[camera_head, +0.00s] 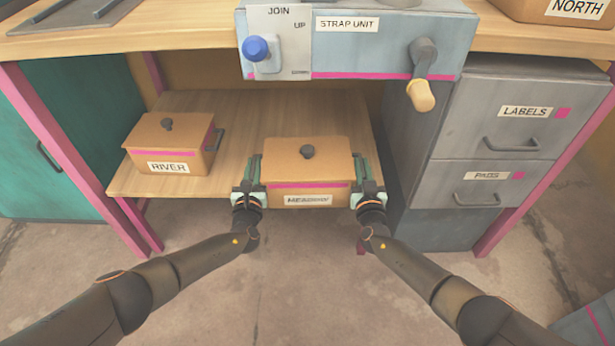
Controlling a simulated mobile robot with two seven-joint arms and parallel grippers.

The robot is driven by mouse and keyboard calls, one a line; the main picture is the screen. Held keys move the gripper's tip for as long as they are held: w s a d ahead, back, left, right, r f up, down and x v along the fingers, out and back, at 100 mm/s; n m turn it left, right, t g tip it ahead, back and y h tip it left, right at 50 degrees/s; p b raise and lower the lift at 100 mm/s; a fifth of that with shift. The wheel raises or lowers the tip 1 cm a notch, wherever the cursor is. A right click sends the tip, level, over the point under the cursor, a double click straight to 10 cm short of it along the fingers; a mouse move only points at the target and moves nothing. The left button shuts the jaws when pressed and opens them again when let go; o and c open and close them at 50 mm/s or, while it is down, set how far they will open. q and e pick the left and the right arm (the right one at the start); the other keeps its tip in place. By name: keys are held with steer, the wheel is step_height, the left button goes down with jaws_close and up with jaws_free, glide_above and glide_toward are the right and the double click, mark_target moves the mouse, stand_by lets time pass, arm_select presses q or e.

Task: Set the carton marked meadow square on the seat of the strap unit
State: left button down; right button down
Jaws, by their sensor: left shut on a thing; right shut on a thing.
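The carton marked meadow (307,158) is a brown box with a dark knob on its lid and a pink stripe on its front. It is at the front edge of the low wooden shelf. My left gripper (252,178) is shut on its left side and my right gripper (364,176) is shut on its right side. I cannot tell whether its base touches the shelf. The strap unit (375,50) is a grey-blue housing on the bench above, with a blue knob (256,49) at JOIN/UP and a crank handle (421,75). Its seat is not clearly visible.
The carton marked river (170,146) stands on the shelf (225,115) to the left. The bench top (180,30) overhangs the shelf. A drawer cabinet (500,115) with labels and pads drawers stands right. A carton marked north (540,8) sits on the bench at top right.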

arm_select(q)
steer(key=shift+r, duration=0.1)
arm_select(e)
steer(key=shift+r, duration=0.1)
